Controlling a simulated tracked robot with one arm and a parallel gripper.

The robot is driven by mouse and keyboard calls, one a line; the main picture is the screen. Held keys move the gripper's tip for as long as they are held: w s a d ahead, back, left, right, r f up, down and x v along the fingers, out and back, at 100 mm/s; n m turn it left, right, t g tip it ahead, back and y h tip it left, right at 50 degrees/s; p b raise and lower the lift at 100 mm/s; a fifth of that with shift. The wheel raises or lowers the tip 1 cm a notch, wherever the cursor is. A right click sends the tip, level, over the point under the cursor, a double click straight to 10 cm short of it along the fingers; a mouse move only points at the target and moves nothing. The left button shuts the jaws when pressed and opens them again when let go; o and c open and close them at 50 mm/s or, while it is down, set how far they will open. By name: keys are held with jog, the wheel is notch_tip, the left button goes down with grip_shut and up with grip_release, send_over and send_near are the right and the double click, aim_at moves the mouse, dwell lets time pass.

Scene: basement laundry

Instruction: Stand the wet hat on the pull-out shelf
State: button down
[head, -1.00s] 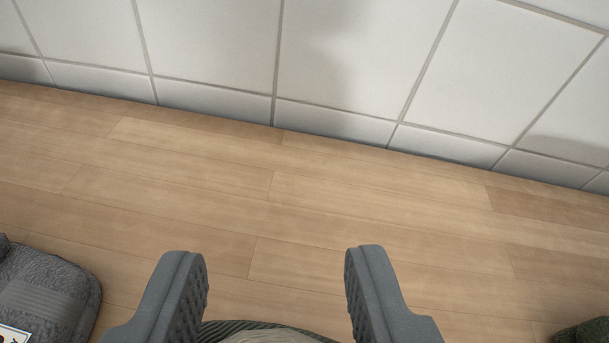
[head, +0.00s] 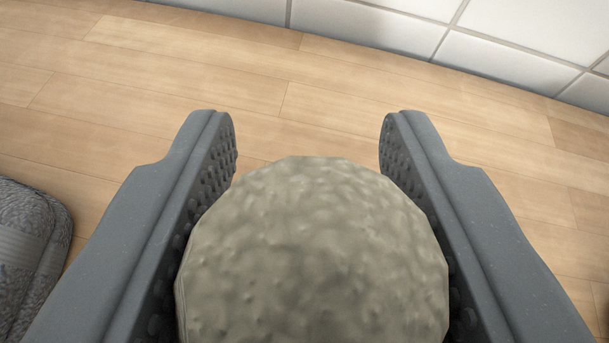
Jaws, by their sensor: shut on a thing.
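A rounded, lumpy grey-beige thing, which looks like the hat (head: 315,255), fills the space between the fingers of my gripper (head: 307,135). No pull-out shelf can be made out for certain.
A light wooden plank surface (head: 200,75) lies beyond the fingers and is clear there. A white tiled wall (head: 520,55) rises behind it. A folded dark grey cloth thing (head: 30,250) lies at the left edge.

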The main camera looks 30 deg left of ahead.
jog(key=c, duration=0.9)
grip_release()
jog(key=shift+o, duration=0.2)
jog(key=shift+s+d+r, duration=0.3)
jog(key=shift+s+r, duration=0.05)
jog(key=shift+s, duration=0.1)
jog(key=p+v, duration=0.2)
jog(key=v, duration=0.8)
jog(key=shift+s+d, duration=0.25)
jog(key=shift+s, duration=0.05)
jog(key=shift+r, duration=0.15)
